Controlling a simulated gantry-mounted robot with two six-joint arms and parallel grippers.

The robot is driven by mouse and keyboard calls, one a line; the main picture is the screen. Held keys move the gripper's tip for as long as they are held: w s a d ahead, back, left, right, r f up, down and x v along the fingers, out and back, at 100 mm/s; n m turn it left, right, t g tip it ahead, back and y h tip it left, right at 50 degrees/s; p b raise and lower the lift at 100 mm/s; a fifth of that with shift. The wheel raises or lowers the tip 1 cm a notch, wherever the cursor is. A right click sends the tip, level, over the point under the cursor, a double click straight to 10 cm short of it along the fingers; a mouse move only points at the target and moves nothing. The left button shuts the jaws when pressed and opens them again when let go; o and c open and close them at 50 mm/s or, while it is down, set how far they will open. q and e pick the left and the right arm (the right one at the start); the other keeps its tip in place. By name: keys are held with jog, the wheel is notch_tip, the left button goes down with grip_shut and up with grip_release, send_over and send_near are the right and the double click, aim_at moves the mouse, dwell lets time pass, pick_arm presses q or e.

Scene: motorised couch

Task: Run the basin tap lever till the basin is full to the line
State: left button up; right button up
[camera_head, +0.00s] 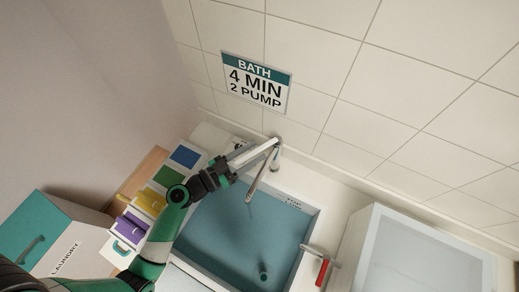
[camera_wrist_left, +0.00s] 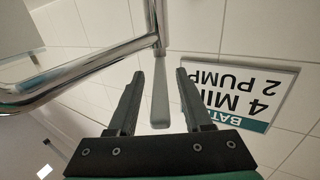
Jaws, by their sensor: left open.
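The basin (camera_head: 205,235) has a teal interior with a drain (camera_head: 263,272) visible near its front. I cannot tell the water level. A small label (camera_head: 293,203) sits on its back right rim, too small to read. The chrome tap spout (camera_head: 262,178) curves over the basin. A pale tap lever (camera_head: 258,152) extends left from the tap's top. My left gripper (camera_head: 234,164) is at the lever's free end. In the left wrist view, the open fingers (camera_wrist_left: 160,76) stand either side of the grey lever (camera_wrist_left: 160,100), with gaps showing. My right gripper is not in view.
A wall sign (camera_head: 256,82) reads "BATH 4 MIN 2 PUMP". Coloured boxes (camera_head: 150,199) and a laundry bin (camera_head: 82,250) stand left of the basin. A red-handled lever (camera_head: 322,270) is at the basin's right, beside a pale glass-topped box (camera_head: 425,262).

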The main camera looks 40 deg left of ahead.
pick_arm(q)
jog(key=shift+s, duration=0.1)
jog(key=shift+c, duration=0.4)
grip_shut()
dwell(0.8)
